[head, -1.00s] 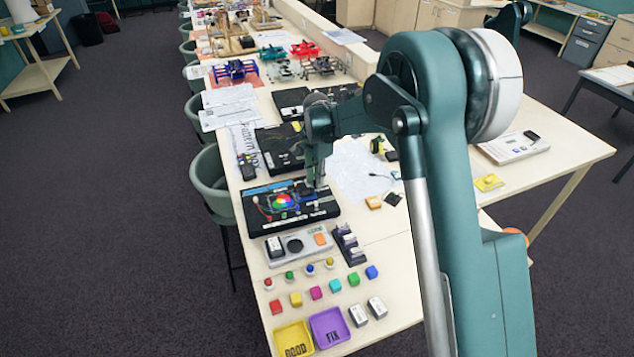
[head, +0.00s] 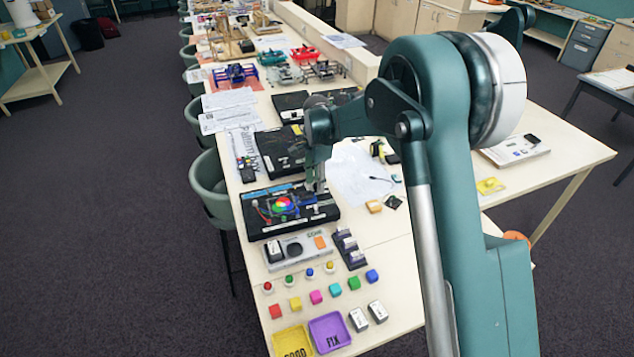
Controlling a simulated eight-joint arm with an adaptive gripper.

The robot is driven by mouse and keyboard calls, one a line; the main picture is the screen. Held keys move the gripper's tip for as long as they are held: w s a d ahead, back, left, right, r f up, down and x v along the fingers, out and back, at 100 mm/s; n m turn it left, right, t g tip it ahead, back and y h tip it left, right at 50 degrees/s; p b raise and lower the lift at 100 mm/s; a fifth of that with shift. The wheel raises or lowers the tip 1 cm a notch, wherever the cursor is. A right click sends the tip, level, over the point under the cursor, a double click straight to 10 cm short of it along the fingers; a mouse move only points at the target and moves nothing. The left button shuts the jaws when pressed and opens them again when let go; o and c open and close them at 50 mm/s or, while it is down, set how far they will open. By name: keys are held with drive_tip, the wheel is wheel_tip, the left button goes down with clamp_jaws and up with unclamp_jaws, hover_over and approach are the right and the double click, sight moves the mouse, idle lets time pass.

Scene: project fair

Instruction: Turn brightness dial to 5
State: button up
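A black panel (head: 262,226) with a round multicoloured disc (head: 284,204), white labels and small wires lies on the long table. A brightness dial cannot be made out at this size. My gripper (head: 318,188) points down over the right side of this panel, just right of the coloured disc. Its fingers are small and partly merge with the dark panel, so I cannot tell whether they touch a knob or how far apart they are. The part of the panel under the gripper is hidden.
In front of the panel are a grey tray (head: 288,257), a dark rack (head: 349,250), several coloured cubes and knobs, a yellow bin (head: 292,342) and a purple bin (head: 330,332). Other black panels (head: 280,149) lie behind. A green chair (head: 210,180) stands at the left.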

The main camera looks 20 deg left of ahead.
wheel_tip(320, 180, up, 12)
idle(1.0)
idle(0.3)
drive_tip(key=shift+d, duration=0.1)
